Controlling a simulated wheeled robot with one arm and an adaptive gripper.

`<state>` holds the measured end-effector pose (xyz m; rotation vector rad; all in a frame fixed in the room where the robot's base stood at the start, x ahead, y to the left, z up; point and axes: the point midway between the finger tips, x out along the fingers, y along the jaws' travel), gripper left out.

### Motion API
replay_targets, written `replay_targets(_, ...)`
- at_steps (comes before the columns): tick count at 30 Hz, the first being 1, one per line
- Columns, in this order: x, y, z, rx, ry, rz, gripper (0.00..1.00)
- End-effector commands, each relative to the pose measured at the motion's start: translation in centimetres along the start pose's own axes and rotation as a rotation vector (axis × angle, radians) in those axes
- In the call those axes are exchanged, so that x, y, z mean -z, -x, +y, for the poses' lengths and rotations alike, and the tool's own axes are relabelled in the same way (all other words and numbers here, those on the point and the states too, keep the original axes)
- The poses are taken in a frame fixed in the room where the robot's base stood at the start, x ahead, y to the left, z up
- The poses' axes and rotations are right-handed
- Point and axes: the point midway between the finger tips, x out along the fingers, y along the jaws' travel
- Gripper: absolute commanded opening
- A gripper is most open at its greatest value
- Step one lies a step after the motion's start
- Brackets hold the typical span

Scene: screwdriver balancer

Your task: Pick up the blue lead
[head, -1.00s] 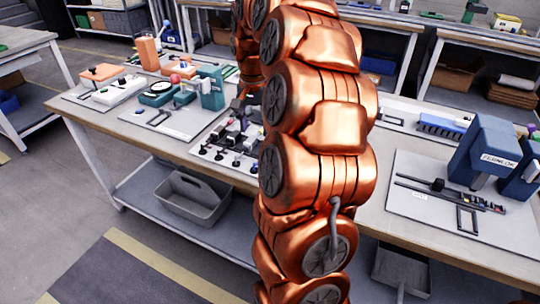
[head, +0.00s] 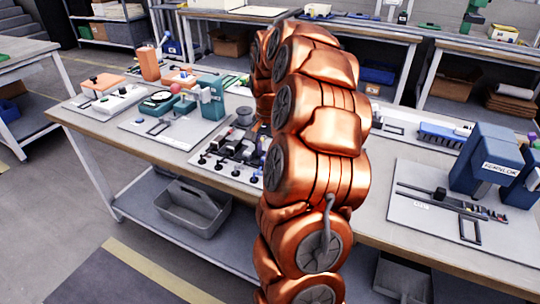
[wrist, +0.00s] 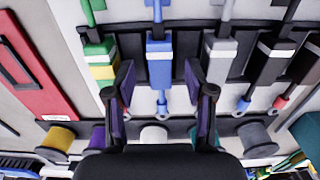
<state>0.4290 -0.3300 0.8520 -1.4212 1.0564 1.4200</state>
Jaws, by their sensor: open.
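The blue lead (wrist: 160,72) has a blue block body with a white band and a blue ring-shaped tip, and lies in a black rack in the wrist view. My gripper (wrist: 159,88) is open, with one finger on each side of the blue lead's lower body. I see gaps between the fingers and the lead, and nothing is held. In the head view my own arm hides my gripper, and I cannot pick out the blue lead there.
A green and yellow lead (wrist: 102,70) sits left of the blue one; a grey lead (wrist: 218,62) and a black lead (wrist: 268,66) sit close on the right. Spools, one yellow (wrist: 58,138), lie below. A blue machine (head: 487,160) stands on the table's right.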

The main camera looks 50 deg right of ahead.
Motion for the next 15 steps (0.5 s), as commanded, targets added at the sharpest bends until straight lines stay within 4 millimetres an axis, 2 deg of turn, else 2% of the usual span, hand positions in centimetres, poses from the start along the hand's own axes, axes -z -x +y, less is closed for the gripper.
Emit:
replay_targets(3,-0.08,-1.07,0.01,-0.001,0.001,-0.001,0.54)
replay_targets(10,-0.06,-1.17,-0.01,0.000,0.001,0.000,0.53)
replay_targets(15,-0.06,-1.17,-0.02,0.000,0.001,0.000,0.35)
